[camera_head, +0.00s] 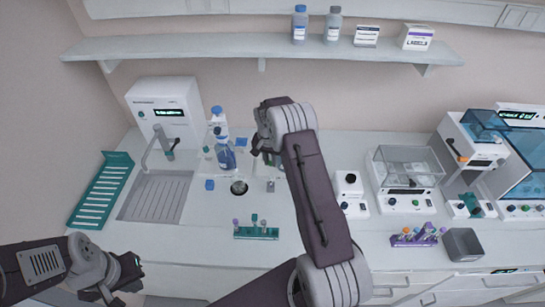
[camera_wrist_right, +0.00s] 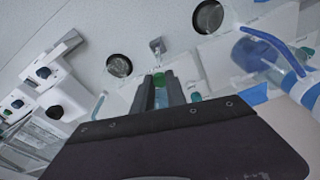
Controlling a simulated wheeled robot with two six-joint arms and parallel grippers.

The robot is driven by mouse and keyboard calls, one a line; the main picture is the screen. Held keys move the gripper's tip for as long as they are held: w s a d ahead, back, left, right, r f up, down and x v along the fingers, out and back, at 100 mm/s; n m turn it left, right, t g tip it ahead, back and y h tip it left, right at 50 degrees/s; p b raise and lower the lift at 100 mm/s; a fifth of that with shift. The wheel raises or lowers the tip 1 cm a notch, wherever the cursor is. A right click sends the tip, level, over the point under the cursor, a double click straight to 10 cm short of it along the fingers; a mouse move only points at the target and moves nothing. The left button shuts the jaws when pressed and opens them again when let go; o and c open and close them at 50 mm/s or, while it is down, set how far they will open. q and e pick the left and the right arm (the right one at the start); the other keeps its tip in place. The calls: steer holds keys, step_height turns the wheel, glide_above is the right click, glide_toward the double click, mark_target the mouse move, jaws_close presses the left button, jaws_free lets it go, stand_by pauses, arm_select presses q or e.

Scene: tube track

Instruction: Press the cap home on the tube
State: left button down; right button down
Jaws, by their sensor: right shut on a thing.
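My right gripper (camera_wrist_right: 160,92) is shut on a small tube (camera_wrist_right: 159,79) with a green top, seen between the fingers in the right wrist view. How far the cap sits on the tube is too small to tell. In the head view my right gripper (camera_head: 264,155) is above the back middle of the bench, with its fingers partly hidden by my arm. My left gripper (camera_head: 130,271) is low at the front left, away from the tubes, and its jaw opening is unclear.
A teal rack (camera_head: 256,233) with several capped tubes stands at the front middle. A small grey fitting (camera_head: 270,186) and a dark round opening (camera_head: 239,188) are near my right gripper. A blue wash bottle (camera_head: 226,157) stands left of it. A purple rack (camera_head: 414,240) is at the right.

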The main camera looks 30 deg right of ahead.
mark_target(271, 175)
steer(key=shift+f, duration=0.2)
steer(key=shift+w+f+b, duration=0.1)
steer(key=shift+f+b, duration=1.8)
steer(key=shift+f, duration=0.75)
steer(key=shift+f+b, duration=0.65)
steer(key=shift+b, duration=0.1)
steer(key=c, duration=1.3)
jaws_free()
